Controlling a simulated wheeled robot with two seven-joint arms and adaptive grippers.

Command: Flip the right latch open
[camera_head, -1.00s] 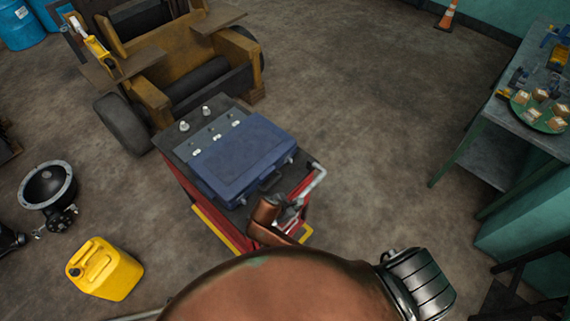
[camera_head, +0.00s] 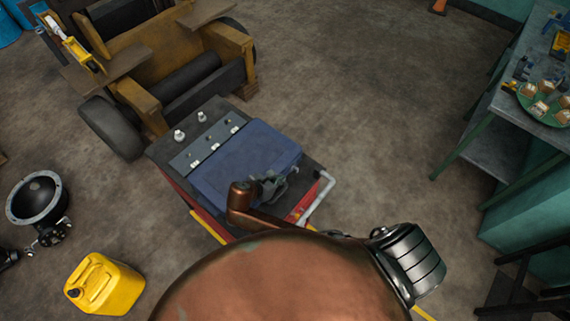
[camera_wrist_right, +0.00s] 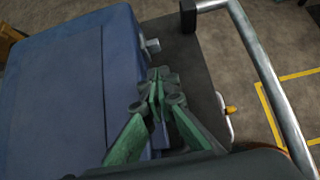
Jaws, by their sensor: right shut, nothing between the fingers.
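The blue case (camera_head: 245,160) lies closed on top of the red cart, and it fills the left of the right wrist view (camera_wrist_right: 60,85). The right latch (camera_wrist_right: 152,45) is a small grey piece on the case's front edge in the wrist view; I cannot make it out clearly in the head view. My right gripper (camera_head: 286,180) is at the case's front edge, fingers shut and empty. In the wrist view its fingertips (camera_wrist_right: 160,77) point toward the latch with a small gap before it. The fingers hide part of the case front. My left gripper is not in view.
The cart's silver push bar (camera_head: 324,194) stands close to the right of my gripper. The forklift (camera_head: 170,75) is behind the cart. A yellow canister (camera_head: 105,284) is on the floor at left, and a workbench (camera_head: 505,115) stands at right.

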